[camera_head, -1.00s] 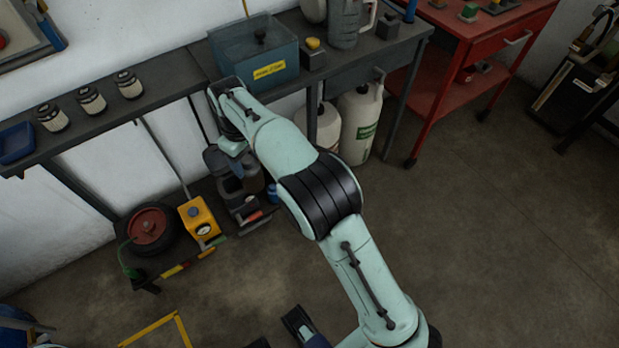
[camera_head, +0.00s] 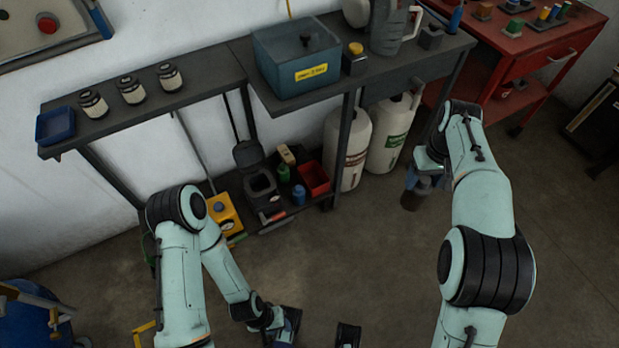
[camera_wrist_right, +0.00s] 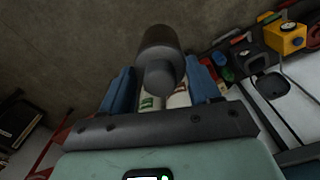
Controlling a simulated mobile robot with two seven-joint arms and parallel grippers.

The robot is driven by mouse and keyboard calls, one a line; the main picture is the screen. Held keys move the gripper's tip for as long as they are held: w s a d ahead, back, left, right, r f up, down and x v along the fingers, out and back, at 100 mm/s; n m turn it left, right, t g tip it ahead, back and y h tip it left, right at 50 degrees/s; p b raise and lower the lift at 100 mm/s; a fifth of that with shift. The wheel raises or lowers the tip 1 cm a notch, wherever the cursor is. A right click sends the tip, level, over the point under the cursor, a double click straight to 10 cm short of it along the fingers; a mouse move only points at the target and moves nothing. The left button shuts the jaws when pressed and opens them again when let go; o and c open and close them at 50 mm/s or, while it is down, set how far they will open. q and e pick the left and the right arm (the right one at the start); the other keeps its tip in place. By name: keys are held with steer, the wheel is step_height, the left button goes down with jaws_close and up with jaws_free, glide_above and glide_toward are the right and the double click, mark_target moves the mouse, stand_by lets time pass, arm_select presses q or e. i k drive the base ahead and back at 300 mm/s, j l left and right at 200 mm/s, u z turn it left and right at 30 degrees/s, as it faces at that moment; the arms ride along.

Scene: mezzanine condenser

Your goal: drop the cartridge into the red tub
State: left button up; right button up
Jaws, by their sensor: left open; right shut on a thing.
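The red tub (camera_head: 313,179) stands at the right end of the low shelf under the bench, in the head view. It is open at the top. My right gripper (camera_head: 414,178) is right of the tub, apart from it, in front of the white bottles. It is shut on the cartridge (camera_head: 413,197), a dark grey cylinder hanging below it. In the right wrist view the cartridge (camera_wrist_right: 162,52) sticks out between the two blue fingers (camera_wrist_right: 160,92). My left gripper (camera_head: 286,326) is low at the bottom of the head view, open, its fingers only partly visible.
A blue bottle (camera_head: 299,194), a green bottle (camera_head: 284,173) and a black container (camera_head: 262,187) stand left of the tub. Two white bottles (camera_head: 349,148) stand right of it. The bench (camera_head: 215,85) overhangs the shelf. The floor (camera_head: 345,240) in front is clear.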

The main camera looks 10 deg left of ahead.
mark_target(316, 184)
steer(key=i+j, duration=0.25)
steer(key=i+j+z, duration=0.1)
steer(key=i+j, duration=0.15)
steer(key=j, duration=0.2)
steer(key=i+j, duration=0.25)
steer(key=j+z, duration=0.05)
steer(key=j, duration=0.05)
